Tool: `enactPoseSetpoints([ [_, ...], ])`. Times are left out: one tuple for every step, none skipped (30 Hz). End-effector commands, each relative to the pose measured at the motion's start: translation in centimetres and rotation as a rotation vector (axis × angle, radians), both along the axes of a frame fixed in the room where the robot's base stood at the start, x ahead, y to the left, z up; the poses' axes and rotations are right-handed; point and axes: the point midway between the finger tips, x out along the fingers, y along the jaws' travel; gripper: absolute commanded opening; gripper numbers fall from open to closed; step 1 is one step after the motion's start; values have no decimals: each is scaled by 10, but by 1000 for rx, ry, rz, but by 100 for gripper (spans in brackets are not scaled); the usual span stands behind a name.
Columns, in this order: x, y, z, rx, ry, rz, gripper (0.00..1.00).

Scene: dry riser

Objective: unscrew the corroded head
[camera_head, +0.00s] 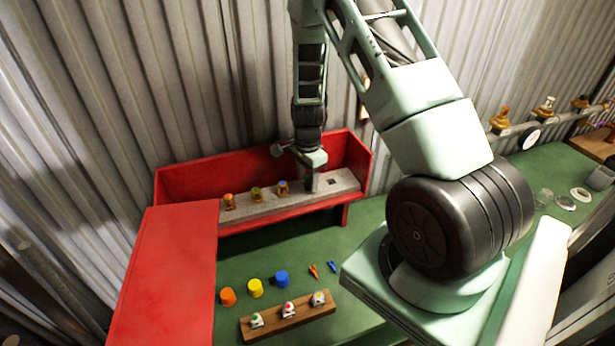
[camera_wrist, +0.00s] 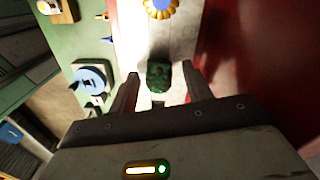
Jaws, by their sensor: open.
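The corroded head (camera_wrist: 158,76), dark green and crusty, stands on a pale strip in the wrist view. My gripper (camera_wrist: 160,84) is open, with one finger on each side of it and a visible gap on both sides. I cannot tell how deep the fingers reach around it. In the head view my gripper (camera_head: 309,182) points down over the right part of the grey block (camera_head: 240,212) in the red trough (camera_head: 170,187); the corroded head is hidden there.
The red trough wall (camera_wrist: 240,60) is close on the right in the wrist view. Coloured caps (camera_head: 255,288) and a wooden rack (camera_head: 290,318) stand on the green bench.

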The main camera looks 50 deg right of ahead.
Motion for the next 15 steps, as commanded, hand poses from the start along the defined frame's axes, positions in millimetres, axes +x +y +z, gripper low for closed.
enactPoseSetpoints([
  [0, 0, 0, 0, 0, 2, 49],
  [0, 0, 0, 0, 0, 2, 49],
  [0, 0, 0, 0, 0, 3, 46],
  [0, 0, 0, 0, 0, 4, 38],
  [0, 0, 0, 0, 0, 4, 30],
  [0, 0, 0, 0, 1, 5, 18],
  [0, 0, 0, 0, 0, 5, 10],
  [0, 0, 0, 0, 0, 5, 2],
  [0, 0, 0, 0, 0, 6, 1],
  [0, 0, 0, 0, 0, 6, 1],
  [0, 0, 0, 0, 0, 9, 1],
  [0, 0, -1, 0, -1, 23, 1],
  [0, 0, -1, 0, -1, 47, 1],
  [0, 0, -2, 0, -1, 80, 1],
  [0, 0, -2, 0, -2, 142, 1],
])
